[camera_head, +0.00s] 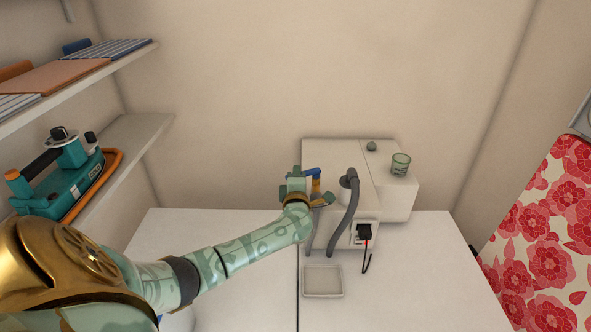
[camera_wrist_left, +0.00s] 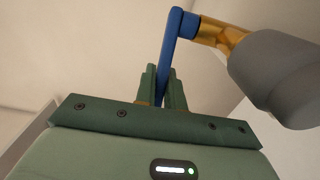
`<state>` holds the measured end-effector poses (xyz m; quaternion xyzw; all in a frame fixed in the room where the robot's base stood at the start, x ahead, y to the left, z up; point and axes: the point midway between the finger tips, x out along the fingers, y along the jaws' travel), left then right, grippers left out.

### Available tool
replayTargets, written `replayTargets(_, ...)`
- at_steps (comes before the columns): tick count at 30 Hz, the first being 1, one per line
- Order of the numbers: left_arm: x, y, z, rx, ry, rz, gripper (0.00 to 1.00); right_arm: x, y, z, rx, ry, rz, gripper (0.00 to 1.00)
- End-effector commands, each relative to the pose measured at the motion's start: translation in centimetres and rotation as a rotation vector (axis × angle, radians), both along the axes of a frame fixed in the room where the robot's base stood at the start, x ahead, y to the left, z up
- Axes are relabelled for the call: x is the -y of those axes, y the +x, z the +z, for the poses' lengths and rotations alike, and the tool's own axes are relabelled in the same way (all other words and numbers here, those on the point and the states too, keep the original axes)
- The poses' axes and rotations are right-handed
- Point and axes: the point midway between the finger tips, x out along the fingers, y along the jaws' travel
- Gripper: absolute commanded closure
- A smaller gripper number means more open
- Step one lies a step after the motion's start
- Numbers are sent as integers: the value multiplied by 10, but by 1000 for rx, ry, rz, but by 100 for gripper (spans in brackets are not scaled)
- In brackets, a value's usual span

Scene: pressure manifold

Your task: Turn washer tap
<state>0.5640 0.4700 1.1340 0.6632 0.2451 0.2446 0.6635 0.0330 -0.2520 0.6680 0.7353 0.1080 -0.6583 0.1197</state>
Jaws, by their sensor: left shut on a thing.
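The washer tap has a blue lever handle (camera_wrist_left: 172,58) and a brass body (camera_wrist_left: 219,35), seen close in the left wrist view. In the head view the blue handle (camera_head: 311,172) shows at the left side of the white machine. My left gripper (camera_wrist_left: 163,82) is shut on the blue handle, with one green finger on each side of its lower end. It also shows in the head view (camera_head: 297,178), where it partly hides the tap. A grey fitting (camera_wrist_left: 275,75) joins the brass body. My right gripper is not in view.
The white machine (camera_head: 325,152) stands against the back wall, with a grey hose (camera_head: 350,205) and a black plug (camera_head: 365,232) in front. A shallow tray (camera_head: 322,281) lies in front. Shelves (camera_head: 85,85) are at left.

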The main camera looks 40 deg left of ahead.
Motion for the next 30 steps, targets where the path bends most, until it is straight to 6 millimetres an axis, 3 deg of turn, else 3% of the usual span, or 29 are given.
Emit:
replayTargets(5,0,0,-1,-1,1,-1,100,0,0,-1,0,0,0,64)
replayTargets(6,0,0,-1,-1,2,-2,84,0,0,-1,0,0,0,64)
replayTargets(8,0,0,-1,-1,1,-2,67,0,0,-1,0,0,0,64)
replayTargets(20,6,-6,0,-1,-1,-5,67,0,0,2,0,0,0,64)
replayTargets(30,60,-70,-1,-2,-3,-5,67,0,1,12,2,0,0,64)
